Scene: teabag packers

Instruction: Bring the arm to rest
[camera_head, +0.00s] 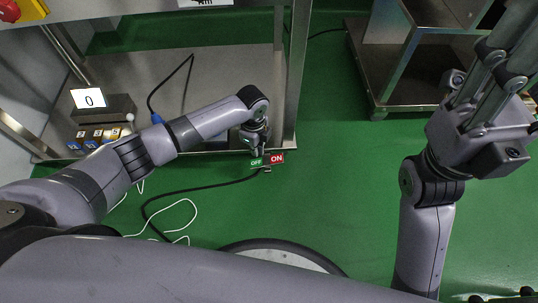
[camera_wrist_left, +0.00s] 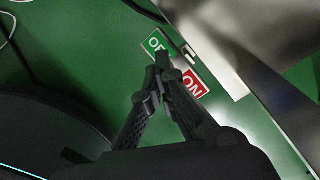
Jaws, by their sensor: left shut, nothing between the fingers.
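My left arm (camera_head: 140,157) reaches in from the left over the steel table. My left gripper (camera_head: 256,148) is at the table's front right corner, by a small sign with a green OFF half (camera_head: 256,162) and a red ON half (camera_head: 277,158). In the left wrist view my left gripper (camera_wrist_left: 162,60) is shut and empty. Its tips overlap the sign between the green OFF half (camera_wrist_left: 154,42) and the red ON half (camera_wrist_left: 194,84); I cannot tell if they touch it. My right gripper (camera_head: 500,75) is raised at the upper right, its tips unclear near the picture edge.
The steel table (camera_head: 225,70) carries a dark scale-like box with a white display reading 0 (camera_head: 89,98) and several numbered items. A black cable (camera_head: 205,188) and a white cable (camera_head: 185,215) lie on the green floor (camera_head: 340,190). A steel cart (camera_head: 400,70) stands at the back right.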

